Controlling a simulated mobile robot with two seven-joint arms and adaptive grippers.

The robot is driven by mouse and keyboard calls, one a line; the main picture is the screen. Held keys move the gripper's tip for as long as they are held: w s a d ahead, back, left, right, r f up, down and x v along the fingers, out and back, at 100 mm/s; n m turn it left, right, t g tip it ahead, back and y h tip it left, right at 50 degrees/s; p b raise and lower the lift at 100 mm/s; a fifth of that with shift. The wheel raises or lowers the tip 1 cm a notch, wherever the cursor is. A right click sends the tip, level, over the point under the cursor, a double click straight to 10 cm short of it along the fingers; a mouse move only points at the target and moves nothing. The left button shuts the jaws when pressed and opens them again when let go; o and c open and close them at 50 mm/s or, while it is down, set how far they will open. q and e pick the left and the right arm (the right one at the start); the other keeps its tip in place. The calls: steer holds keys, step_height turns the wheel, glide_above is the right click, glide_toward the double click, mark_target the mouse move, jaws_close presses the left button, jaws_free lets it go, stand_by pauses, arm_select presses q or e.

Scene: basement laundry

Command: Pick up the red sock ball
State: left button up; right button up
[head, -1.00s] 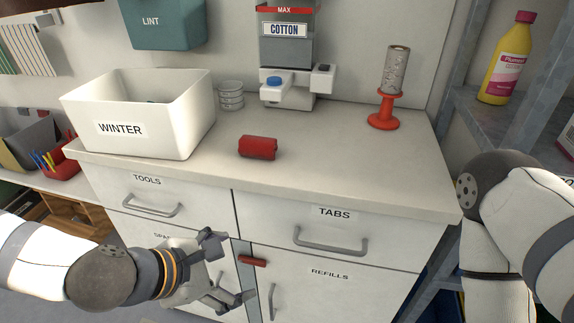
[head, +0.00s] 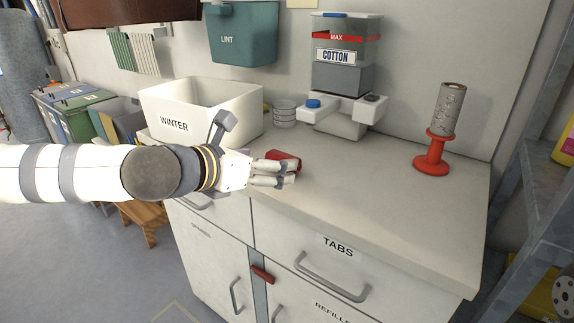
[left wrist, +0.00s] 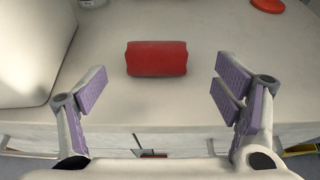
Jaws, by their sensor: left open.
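The red sock ball (head: 284,160) lies on the pale cabinet top, near its front edge, partly hidden behind my left gripper in the head view. In the left wrist view the red sock ball (left wrist: 157,58) is a short red roll lying crosswise, ahead of the fingers and centred between them. My left gripper (head: 290,173) is open and empty; its purple-padded fingers (left wrist: 165,90) are spread wider than the roll and do not touch it. My right gripper is not in view.
A white WINTER bin (head: 215,118) stands left of the sock ball. The countertop's right part (head: 400,210) is clear.

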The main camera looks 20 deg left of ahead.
mark_target(279, 159)
arm_select(q)
steer(key=x, duration=0.7)
steer(key=shift+a+r, duration=0.1)
steer(key=shift+a, duration=0.1)
steer(key=shift+r, duration=0.1)
steer(key=shift+c, duration=0.3)
steer(key=c, duration=1.2)
